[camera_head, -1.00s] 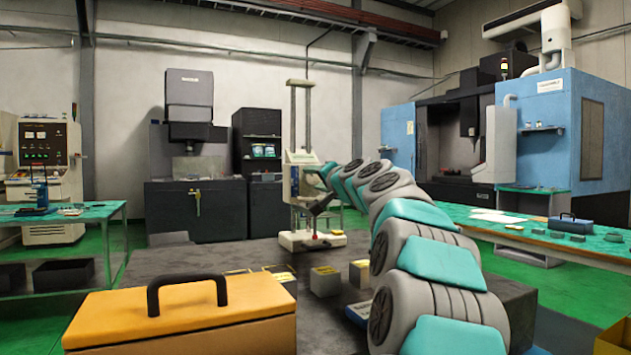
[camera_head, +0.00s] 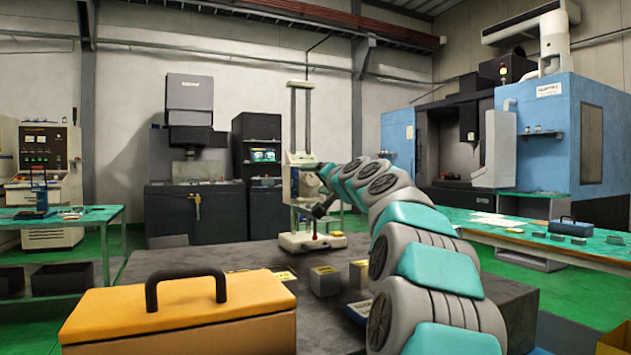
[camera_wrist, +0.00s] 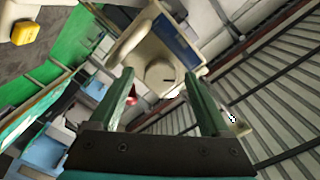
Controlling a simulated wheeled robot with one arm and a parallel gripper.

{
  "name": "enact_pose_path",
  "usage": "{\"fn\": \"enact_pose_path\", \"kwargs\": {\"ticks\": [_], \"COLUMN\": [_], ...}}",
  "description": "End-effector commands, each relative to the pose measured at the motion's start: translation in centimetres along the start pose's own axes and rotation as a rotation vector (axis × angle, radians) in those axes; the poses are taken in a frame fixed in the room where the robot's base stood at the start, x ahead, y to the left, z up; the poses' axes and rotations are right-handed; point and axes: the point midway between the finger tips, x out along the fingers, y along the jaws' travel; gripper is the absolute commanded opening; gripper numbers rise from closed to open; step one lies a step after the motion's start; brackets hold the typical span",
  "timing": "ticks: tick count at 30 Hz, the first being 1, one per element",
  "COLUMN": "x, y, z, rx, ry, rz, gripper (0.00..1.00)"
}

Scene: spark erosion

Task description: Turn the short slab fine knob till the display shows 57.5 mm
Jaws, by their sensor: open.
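A pale measuring stand (camera_head: 301,188) with two tall columns and a flat base stands on the far part of the dark table. In the wrist view, its cream round knob (camera_wrist: 161,74) with a short dark mark shows between my fingertips. My gripper (camera_wrist: 160,76) is open, with one green finger to each side of the knob. I cannot tell whether either finger touches it. A dark blue panel (camera_wrist: 181,42) shows beside the knob, with no readable figures. In the head view my arm and gripper (camera_head: 319,211) partly cover the stand, and no reading is legible.
An orange case (camera_head: 185,315) with a black handle fills the near left of the dark table (camera_head: 225,257). Several small yellow-topped blocks (camera_head: 325,280) lie in front of the stand. A green-topped bench (camera_head: 500,232) stands at the right.

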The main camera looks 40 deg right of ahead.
Motion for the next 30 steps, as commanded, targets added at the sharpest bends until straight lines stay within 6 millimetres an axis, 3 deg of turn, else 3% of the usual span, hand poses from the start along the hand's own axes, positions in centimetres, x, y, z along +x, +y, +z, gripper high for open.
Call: {"fn": "enact_pose_path", "kwargs": {"ticks": [5, 18, 30], "x": [-1.2, -6.8, -7.7], "y": [0.1, 0.0, 0.1], "z": [0.0, 0.0, 0.1], "rx": [0.001, 0.001, 0.000], "ry": [0.001, 0.001, -0.001], "rz": [0.000, -0.001, 0.001], "gripper": [0.81, 0.81, 0.81]}}
